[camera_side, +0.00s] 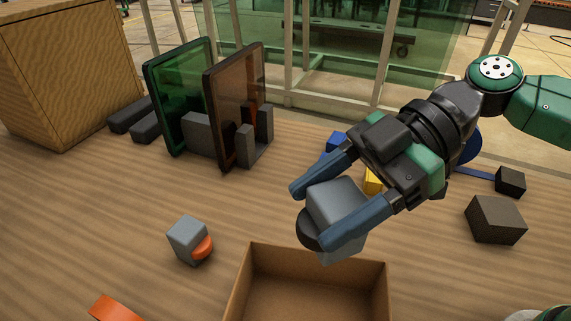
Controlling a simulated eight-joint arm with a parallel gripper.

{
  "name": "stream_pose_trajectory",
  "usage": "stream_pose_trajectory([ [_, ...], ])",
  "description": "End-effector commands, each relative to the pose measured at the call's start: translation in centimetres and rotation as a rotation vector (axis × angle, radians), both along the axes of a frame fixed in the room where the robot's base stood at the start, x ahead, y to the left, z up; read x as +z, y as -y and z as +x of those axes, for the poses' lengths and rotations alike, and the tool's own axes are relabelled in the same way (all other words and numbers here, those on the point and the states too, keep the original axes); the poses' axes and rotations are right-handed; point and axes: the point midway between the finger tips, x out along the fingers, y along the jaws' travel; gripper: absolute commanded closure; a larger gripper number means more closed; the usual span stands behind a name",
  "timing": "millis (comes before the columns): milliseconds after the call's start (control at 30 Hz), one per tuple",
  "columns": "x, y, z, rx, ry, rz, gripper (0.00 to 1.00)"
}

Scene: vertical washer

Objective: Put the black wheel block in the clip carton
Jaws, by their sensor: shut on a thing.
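The black wheel block is a grey block (340,199) with a dark round wheel (308,229) on its left side. My gripper (312,214) is shut on it, with one blue finger on each side. The block is tilted and held in the air. The clip carton (318,259) is an open brown box at the bottom middle, cut off by the picture edge. The held block shows just above and partly in front of the carton's back rim. Its exact height over the carton cannot be told. The part of the carton's floor in view looks empty.
A grey block with an orange wheel (188,240) stands left of the carton. An orange piece (115,308) lies at the front left. Framed green (180,97) and brown (236,105) panels stand behind. Dark blocks (496,219) and a yellow piece (373,181) lie right.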

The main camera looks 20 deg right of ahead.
Motion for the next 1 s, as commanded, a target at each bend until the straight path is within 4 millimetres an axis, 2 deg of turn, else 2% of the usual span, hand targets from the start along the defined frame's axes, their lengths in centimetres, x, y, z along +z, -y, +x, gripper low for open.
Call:
stream_pose_trajectory([
  [267, -1.7, 0.0, 0.1, 0.0, 0.0, 0.0, 0.97],
  [567, -4.7, 0.0, 0.1, 0.0, 0.0, 0.0, 0.97],
  [1000, -5.4, 0.0, 0.0, 0.0, 0.0, 0.0, 0.97],
])
